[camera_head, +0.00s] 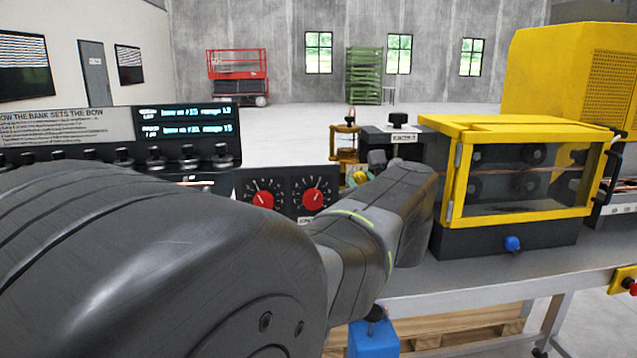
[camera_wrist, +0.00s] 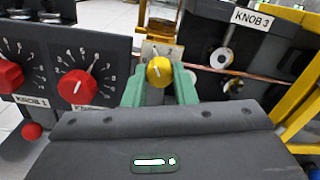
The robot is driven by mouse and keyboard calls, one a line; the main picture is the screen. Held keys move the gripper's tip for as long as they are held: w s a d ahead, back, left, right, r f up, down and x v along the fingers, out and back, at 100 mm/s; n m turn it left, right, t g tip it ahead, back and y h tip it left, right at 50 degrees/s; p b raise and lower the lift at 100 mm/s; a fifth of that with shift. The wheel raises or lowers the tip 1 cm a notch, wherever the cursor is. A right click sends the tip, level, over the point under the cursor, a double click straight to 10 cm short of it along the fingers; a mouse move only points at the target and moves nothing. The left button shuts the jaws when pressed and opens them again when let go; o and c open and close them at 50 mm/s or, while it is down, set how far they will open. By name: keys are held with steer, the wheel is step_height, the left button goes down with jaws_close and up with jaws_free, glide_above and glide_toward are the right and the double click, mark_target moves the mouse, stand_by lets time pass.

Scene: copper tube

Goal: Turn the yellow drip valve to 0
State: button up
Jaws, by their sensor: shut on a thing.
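The yellow drip valve (camera_wrist: 159,72) is a round knob with a white pointer line, below an amber oil cup (camera_wrist: 161,25) in the wrist view. The pointer looks near upright, tilted slightly; its dial marks are mostly hidden. My gripper (camera_wrist: 159,88) has green fingers on the left and right sides of the knob and is shut on it. In the head view the yellow valve (camera_head: 358,178) shows partly behind my wrist, under the amber cup (camera_head: 345,140). My fingers are mostly hidden there.
Two red knobs on a dark panel, KNOB 1 (camera_wrist: 9,76) and another (camera_wrist: 77,87), stand left of the valve. A copper tube (camera_wrist: 262,77) runs to the right. A yellow-framed guard box (camera_head: 520,170) stands close right of my wrist.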

steer(key=shift+f+b, duration=0.1)
steer(key=shift+b, duration=0.2)
steer(key=n+b, duration=1)
steer(key=n, duration=0.2)
steer(key=shift+b, duration=0.4)
steer(key=o, duration=1)
steer(key=shift+s, duration=0.15)
steer(key=s, duration=0.9)
steer(key=s+b, duration=0.1)
steer(key=s, duration=0.3)
steer(key=shift+s+d, duration=0.3)
steer(key=shift+w, duration=0.1)
